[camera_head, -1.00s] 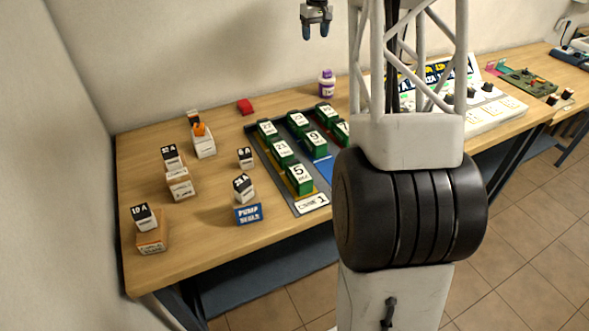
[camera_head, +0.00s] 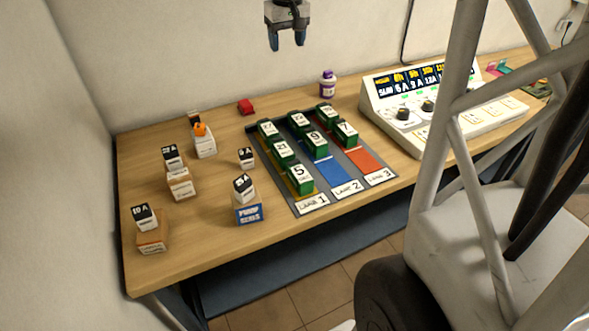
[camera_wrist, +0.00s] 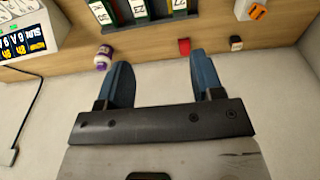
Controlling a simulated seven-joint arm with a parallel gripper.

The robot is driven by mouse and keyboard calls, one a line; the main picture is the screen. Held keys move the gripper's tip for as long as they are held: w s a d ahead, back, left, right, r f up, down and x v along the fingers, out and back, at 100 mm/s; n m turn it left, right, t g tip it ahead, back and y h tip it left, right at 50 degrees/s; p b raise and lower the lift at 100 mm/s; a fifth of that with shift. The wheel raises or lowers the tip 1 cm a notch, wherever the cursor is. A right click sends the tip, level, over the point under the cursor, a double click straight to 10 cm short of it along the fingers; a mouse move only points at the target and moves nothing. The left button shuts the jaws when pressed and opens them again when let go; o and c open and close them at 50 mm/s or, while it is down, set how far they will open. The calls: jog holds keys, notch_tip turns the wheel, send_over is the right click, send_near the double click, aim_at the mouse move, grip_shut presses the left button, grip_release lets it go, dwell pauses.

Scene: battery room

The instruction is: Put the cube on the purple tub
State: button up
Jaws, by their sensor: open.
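A small red block (camera_head: 246,107), which seems to be the cube, lies at the back of the wooden table. It also shows in the wrist view (camera_wrist: 184,46), between the fingers in the picture. In the wrist view the tub (camera_wrist: 103,57) is just left of the left finger. My gripper (camera_head: 287,40) is open and empty, fingers down, high in front of the wall. It also fills the wrist view's lower part (camera_wrist: 163,72).
A grey lane tray (camera_head: 312,201) with several green numbered blocks lies mid-table. Labelled boxes with small black-and-white blocks stand at left, including one with an orange piece (camera_head: 205,146). A control console (camera_head: 400,118) stands at right. Bare wood surrounds the red block.

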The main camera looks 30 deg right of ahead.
jog(key=s+a+f, duration=0.3)
jog(key=s+a, duration=0.2)
jog(key=s, duration=0.6)
jog(key=s+a+f, duration=0.3)
jog(key=s+a, duration=0.2)
jog(key=s, duration=0.7)
jog(key=s+a+f+t, duration=0.1)
jog(key=s+a+f, duration=0.2)
jog(key=s, duration=0.9)
jog(key=shift+a+f, duration=0.15)
jog(key=shift+a, duration=0.85)
